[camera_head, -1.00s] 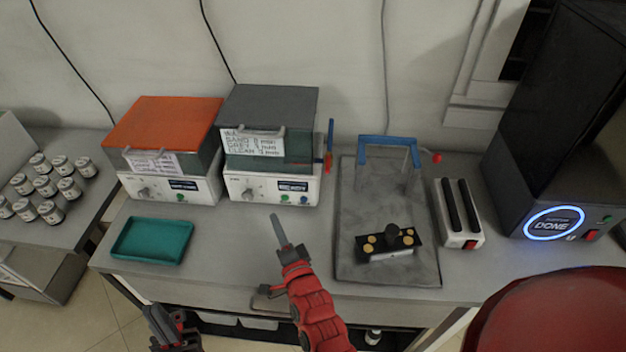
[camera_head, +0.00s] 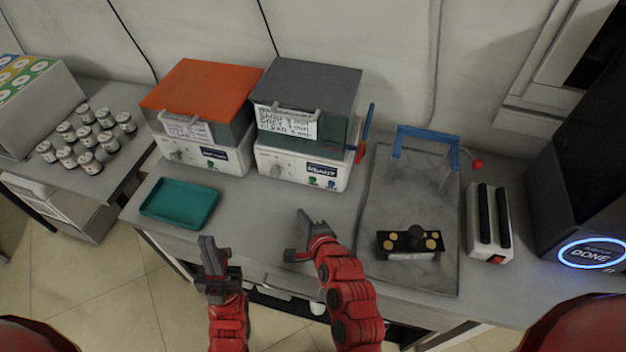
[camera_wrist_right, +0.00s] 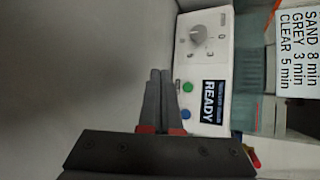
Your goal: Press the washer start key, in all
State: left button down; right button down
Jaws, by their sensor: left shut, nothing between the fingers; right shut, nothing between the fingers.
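The grey-lidded unit (camera_head: 305,95) stands at the back of the bench with a label on its front. In the right wrist view its white panel (camera_wrist_right: 215,70) has a knob, a display reading READY, a green button (camera_wrist_right: 187,87) and a blue button (camera_wrist_right: 186,114). An orange-lidded unit (camera_head: 205,95) stands left of it. I cannot tell which unit is the washer. My right gripper (camera_head: 303,218) is shut and empty, in front of the grey-lidded unit and apart from it. Its fingertips (camera_wrist_right: 160,76) also show in the wrist view. My left gripper (camera_head: 210,245) is shut and empty near the bench's front edge.
A teal tray (camera_head: 180,222) lies at the front left. A grey mat (camera_head: 385,270) carries a blue-handled frame and a black block. A white two-slot device (camera_head: 497,250) and a dark unit (camera_head: 565,185) showing DONE stand right. Several jars (camera_head: 68,132) stand on the left table.

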aim_at(313, 179)
jog(key=w+b, duration=0.1)
jog(key=w, duration=0.1)
jog(key=w+d+b, duration=0.1)
jog(key=w, duration=0.1)
jog(key=w+d+b, duration=0.1)
jog(key=w+b, duration=0.1)
jog(key=shift+w+d+f, duration=0.1)
jog(key=shift+w+f, duration=0.1)
jog(key=shift+w+d+r+b, duration=0.1)
jog(key=shift+w+d+b, duration=0.1)
jog(key=shift+w, duration=0.2)
jog(key=shift+w+d+r+b, duration=0.1)
jog(key=shift+w+b, duration=0.05)
jog(key=shift+w, duration=0.25)
dwell(1.2)
jog(key=shift+w, duration=0.4)
jog(key=shift+w+d, duration=0.2)
jog(key=shift+w, duration=0.15)
dwell(0.5)
dwell(0.4)
jog(key=shift+s+a+p, duration=0.25)
jog(key=shift+s+p, duration=0.1)
jog(key=shift+s, duration=0.45)
